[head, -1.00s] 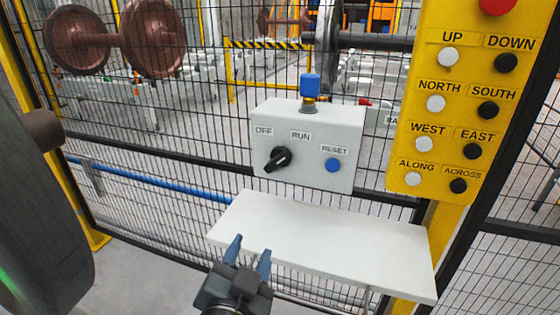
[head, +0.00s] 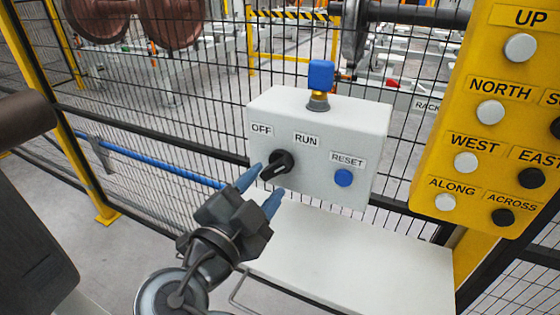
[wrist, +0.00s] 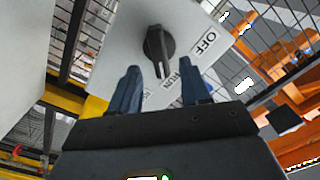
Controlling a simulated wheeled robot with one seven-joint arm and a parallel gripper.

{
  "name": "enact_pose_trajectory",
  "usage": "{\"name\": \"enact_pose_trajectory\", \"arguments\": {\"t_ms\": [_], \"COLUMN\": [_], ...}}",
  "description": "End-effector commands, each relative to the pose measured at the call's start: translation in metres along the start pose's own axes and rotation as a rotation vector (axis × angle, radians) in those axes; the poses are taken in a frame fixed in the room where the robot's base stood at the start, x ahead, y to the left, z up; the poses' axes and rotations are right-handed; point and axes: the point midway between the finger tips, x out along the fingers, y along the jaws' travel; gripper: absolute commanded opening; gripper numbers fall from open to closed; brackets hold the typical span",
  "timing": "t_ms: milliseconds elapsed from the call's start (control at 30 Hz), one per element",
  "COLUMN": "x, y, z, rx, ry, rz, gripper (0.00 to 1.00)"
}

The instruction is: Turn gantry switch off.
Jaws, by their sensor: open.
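The gantry switch is a black rotary knob (head: 278,167) on a white control box (head: 345,125), below the labels OFF and RUN. In the head view its pale pointer line slants toward the upper right, on the RUN side. My gripper (head: 266,184) is open just in front of the knob, to its lower left, with blue fingertips pointing at it. In the wrist view the knob (wrist: 158,48) shows beyond and between the two fingertips (wrist: 161,85). I see no clear contact, and nothing is held.
A blue RESET button (head: 343,178) sits right of the knob, and a blue-capped lamp (head: 320,80) stands on the box. A white shelf (head: 360,265) juts out below. A yellow button panel (head: 490,130) is at the right. Black mesh fence (head: 190,120) stands behind.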

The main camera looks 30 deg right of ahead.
Motion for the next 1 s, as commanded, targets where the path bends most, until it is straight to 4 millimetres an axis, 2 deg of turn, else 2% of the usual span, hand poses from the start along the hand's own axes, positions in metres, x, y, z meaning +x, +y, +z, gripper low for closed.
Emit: {"name": "enact_pose_trajectory", "arguments": {"t_ms": [100,300,500,733,1000], "x": [0.02,0.046,0.056,0.057,0.057], "y": [-0.001,-0.001,0.0,0.0,0.0], "z": [-0.002,-0.001,0.0,0.0,0.0], "rx": [-0.002,-0.001,-0.001,-0.001,-0.001], "ry": [0.002,0.0,-0.001,-0.001,-0.001], "rz": [0.002,0.001,0.0,0.0,0.0], "gripper": [0.47,0.47,0.47,0.47,0.21]}}
